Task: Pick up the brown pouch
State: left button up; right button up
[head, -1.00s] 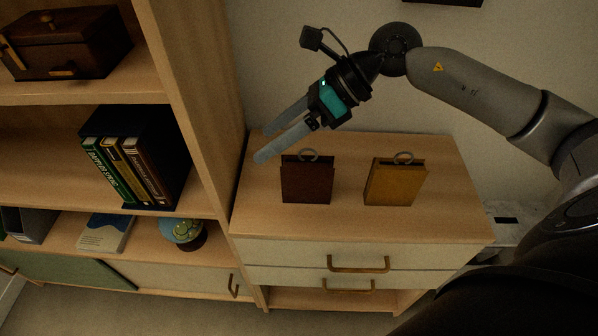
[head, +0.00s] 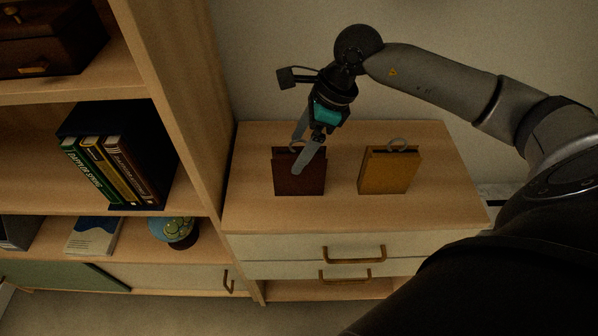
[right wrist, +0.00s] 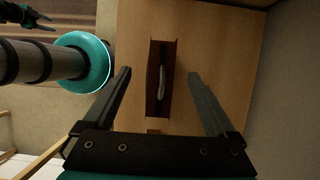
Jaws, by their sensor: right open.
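The brown pouch (head: 299,180) is a dark reddish-brown upright bag with a ring handle on the cabinet top. My right gripper (head: 299,150) is open and points down over it; one finger crosses in front of the pouch in the head view. In the right wrist view the pouch (right wrist: 160,78) lies between the two spread fingers (right wrist: 159,75), apart from both, its pale ring handle showing edge-on. How far the fingertips are above the cabinet top is hard to tell. A dark gripper (right wrist: 40,18), likely my left, shows small at the top left of the right wrist view.
A mustard-yellow pouch (head: 390,170) with a ring stands to the right on the same cabinet top (head: 340,212). A tall shelf (head: 185,130) with books (head: 115,165), a box and a globe (head: 174,230) rises close on the left. The wall is behind.

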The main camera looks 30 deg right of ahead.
aim_at(293, 163)
jog(key=shift+d+b+x, duration=0.15)
jog(key=shift+x, duration=1.25)
jog(key=shift+d+b+x, duration=0.15)
jog(key=shift+d+x, duration=0.05)
jog(key=shift+x, duration=1.15)
jog(key=shift+s+f, duration=0.15)
jog(key=shift+c, duration=0.3)
grip_shut()
